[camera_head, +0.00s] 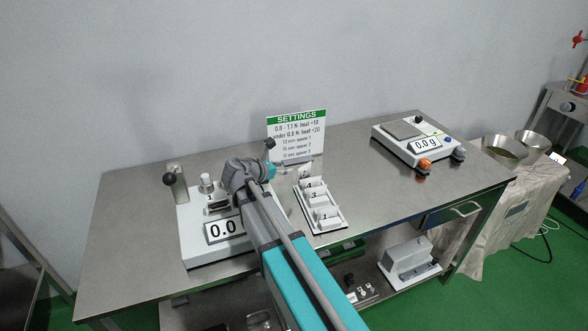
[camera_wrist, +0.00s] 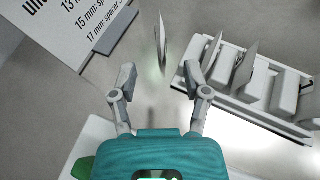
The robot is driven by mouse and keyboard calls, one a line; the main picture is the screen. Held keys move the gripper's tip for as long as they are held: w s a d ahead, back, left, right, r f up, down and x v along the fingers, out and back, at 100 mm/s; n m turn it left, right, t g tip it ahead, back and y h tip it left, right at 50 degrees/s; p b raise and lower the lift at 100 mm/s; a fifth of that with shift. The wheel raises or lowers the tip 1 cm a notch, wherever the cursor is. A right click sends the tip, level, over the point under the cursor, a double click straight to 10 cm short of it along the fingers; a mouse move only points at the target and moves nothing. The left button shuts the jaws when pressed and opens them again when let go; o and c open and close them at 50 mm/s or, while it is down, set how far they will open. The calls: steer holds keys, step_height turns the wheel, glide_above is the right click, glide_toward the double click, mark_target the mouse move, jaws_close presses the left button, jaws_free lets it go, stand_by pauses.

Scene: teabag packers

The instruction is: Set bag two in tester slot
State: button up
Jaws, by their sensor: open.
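The tester (camera_head: 198,248) is the white machine with a 0.0 display at the left of the table; my arm covers part of it. The white rack (camera_head: 337,226) stands right of my arm, with tags 4, 3 and 1 readable. A pale tag, apparently bag two (camera_head: 305,172), shows behind the rack; its number is unclear. In the wrist view a thin pale bag (camera_wrist: 161,42) appears edge-on, past my fingertips and apart from both. My gripper (camera_wrist: 158,78) is open and empty; it also shows in the head view (camera_head: 272,172), beside the rack's far end. The tester slot is not clearly visible.
A settings sign (camera_head: 296,138) stands behind my gripper. A scale reading 0.0 g (camera_head: 398,146) sits at the right of the table. A grey device (camera_head: 408,262) is on the lower shelf. The tabletop between rack and scale is clear.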

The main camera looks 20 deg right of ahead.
steer(key=d+m+g+y+p, duration=0.1)
steer(key=d+m+p, duration=0.15)
steer(key=m, duration=0.25)
step_height(320, 180, up, 9)
steer(key=m+g+y+p, duration=0.4)
steer(key=m+y+p, duration=1.05)
steer(key=m, duration=1.65)
glide_above(305, 165)
steer(key=p, duration=0.3)
steer(key=h, duration=0.3)
steer(key=shift+s+a, duration=0.1)
steer(key=shift+f, duration=0.25)
step_height(305, 165, down, 8)
steer(key=b, duration=0.8)
steer(key=shift+f+b, duration=0.15)
steer(key=shift+b, duration=0.15)
